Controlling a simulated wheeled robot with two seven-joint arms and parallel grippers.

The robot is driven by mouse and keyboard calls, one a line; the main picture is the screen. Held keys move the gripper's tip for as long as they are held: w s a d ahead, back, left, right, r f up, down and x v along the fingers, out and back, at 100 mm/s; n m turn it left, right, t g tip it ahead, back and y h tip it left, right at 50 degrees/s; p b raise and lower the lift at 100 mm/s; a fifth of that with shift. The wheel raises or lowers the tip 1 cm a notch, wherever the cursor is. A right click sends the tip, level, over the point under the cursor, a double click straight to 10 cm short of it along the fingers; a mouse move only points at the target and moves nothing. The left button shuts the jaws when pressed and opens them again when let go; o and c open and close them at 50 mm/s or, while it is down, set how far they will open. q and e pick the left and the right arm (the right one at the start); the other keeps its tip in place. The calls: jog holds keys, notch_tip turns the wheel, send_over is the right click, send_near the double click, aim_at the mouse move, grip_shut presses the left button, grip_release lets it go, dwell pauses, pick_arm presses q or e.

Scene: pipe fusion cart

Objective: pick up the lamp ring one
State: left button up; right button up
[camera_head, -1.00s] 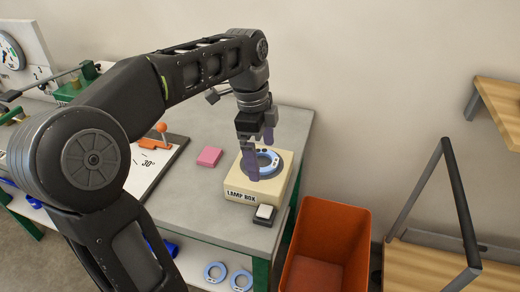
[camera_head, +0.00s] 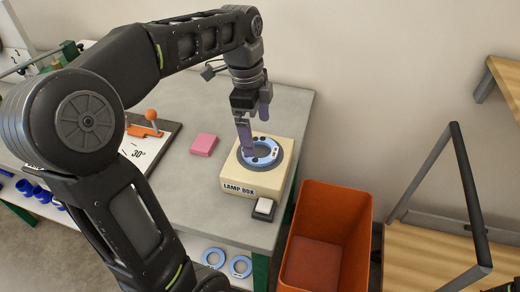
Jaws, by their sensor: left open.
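A light-blue lamp ring (camera_head: 277,151) with small dark marks lies flat on a dark round seat on top of the cream lamp box (camera_head: 238,187), at the middle of the head view. My left gripper (camera_head: 256,135) is open and empty, pointing down over the back left part of the ring. Its near purple finger covers the ring's left edge; the far finger shows behind the ring. I cannot tell whether the near finger touches the ring. Two similar light-blue rings lie on the lower shelf, one left (camera_head: 213,250) and one right (camera_head: 241,257). My right gripper is out of view.
A pink block (camera_head: 204,144) lies left of the lamp box on the grey table (camera_head: 205,190). A small switch block (camera_head: 264,207) sits at the box's front right. An orange bin (camera_head: 330,240) stands right of the table, beside a wooden surface with a dark frame (camera_head: 465,195).

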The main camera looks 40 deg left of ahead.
aim_at(260, 153)
pick_arm(q)
jog(key=shift+f, duration=0.2)
jog(key=f, duration=0.2)
jog(key=f+p, duration=0.1)
jog(key=f, duration=0.2)
jog(key=shift+w+d, duration=0.15)
jog(key=shift+d, duration=0.05)
jog(key=shift+c, duration=0.3)
jog(key=c, duration=1.3)
jog(key=shift+r, duration=5)
jog(key=shift+c, duration=0.2)
